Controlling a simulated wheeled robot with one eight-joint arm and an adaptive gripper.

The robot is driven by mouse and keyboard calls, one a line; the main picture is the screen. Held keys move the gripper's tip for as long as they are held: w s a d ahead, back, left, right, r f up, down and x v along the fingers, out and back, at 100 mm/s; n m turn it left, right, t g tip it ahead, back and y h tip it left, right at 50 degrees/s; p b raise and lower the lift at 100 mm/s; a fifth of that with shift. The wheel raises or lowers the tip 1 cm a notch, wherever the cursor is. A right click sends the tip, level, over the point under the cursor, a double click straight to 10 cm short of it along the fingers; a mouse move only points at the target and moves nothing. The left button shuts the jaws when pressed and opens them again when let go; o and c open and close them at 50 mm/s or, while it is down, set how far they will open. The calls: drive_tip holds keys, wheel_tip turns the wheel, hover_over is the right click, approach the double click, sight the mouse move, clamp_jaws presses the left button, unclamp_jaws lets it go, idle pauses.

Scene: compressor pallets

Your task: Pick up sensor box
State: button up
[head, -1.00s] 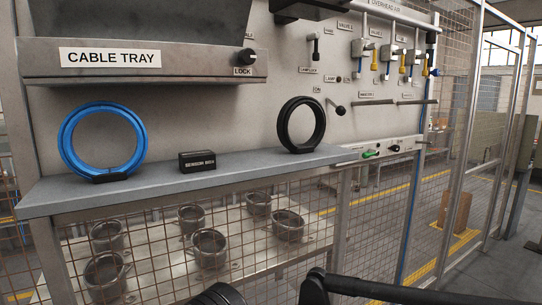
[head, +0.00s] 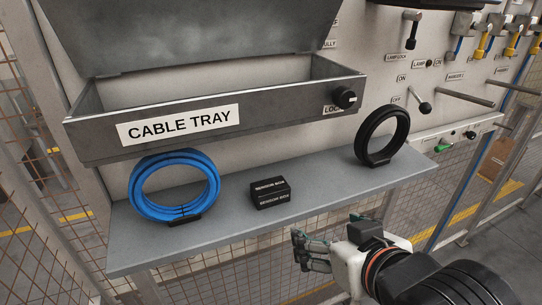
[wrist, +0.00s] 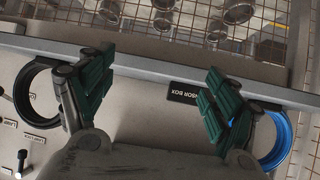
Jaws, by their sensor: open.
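The sensor box (head: 270,192) is a small black box with white lettering. It rests on the grey shelf (head: 300,200) between a blue cable coil and a black coil. In the wrist view the sensor box (wrist: 184,93) shows beyond my gripper, partly covered by the right finger. My gripper (head: 300,248) is in front of the shelf, to the lower right of the box, apart from it. In the wrist view my gripper (wrist: 150,95) has its two green-padded fingers wide apart with nothing between them.
The blue coil (head: 140,192) stands left of the box and the black coil (head: 362,135) stands right. The open cable tray (head: 100,140) juts out above the shelf. Wire mesh (head: 225,270) lies below the shelf.

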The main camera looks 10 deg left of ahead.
drive_tip(key=n+y+p, duration=0.1)
drive_tip(key=y+p, duration=0.1)
drive_tip(key=p, duration=0.3)
approach(272, 188)
drive_tip(key=v, duration=0.4)
drive_tip(key=shift+n, duration=0.3)
drive_tip(key=shift+b+x, duration=1.4)
drive_tip(key=shift+x, duration=5.3)
drive_tip(key=c, duration=1.1)
